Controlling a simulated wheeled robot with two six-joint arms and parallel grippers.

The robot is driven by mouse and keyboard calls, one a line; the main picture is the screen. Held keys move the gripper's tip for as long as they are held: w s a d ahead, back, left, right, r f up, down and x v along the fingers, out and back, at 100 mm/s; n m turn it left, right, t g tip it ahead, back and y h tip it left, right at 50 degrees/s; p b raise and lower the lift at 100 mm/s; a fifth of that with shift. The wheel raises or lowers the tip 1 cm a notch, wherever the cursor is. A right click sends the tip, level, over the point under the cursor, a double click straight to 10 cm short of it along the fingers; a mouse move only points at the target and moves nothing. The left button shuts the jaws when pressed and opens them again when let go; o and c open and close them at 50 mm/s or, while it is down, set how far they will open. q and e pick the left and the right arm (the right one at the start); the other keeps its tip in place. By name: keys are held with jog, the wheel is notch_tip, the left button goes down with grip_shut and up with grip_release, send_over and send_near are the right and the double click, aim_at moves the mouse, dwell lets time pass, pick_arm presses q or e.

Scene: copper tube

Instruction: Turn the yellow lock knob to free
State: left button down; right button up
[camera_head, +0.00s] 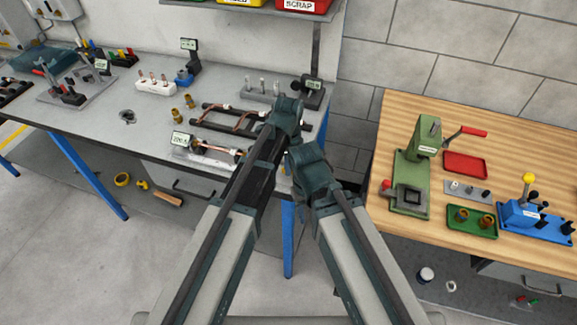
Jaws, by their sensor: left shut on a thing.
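A yellow round knob (528,178) stands on a short stem on a blue fixture (524,214), at the right of the wooden bench. Whether it is locked or free cannot be told. My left gripper (286,108) is over the right end of the grey bench, far left of the knob. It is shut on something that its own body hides. A bent copper tube (240,126) lies on a black rack just left of it. My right gripper (309,162) is just below and right of the left one; its fingers cannot be made out.
The wooden bench (393,128) also holds a green press (418,160) with a red handle, a red tray (465,165) and a green tray (455,232) with brass fittings. A gap separates the benches.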

pick_arm(q)
jog(key=n, duration=0.4)
jog(key=shift+n, duration=0.3)
jog(key=n, duration=0.3)
jog(key=shift+n, duration=0.4)
jog(key=n, duration=0.4)
jog(key=shift+n, duration=1.9)
jog(key=c, duration=0.9)
grip_release()
jog(key=shift+r, duration=0.15)
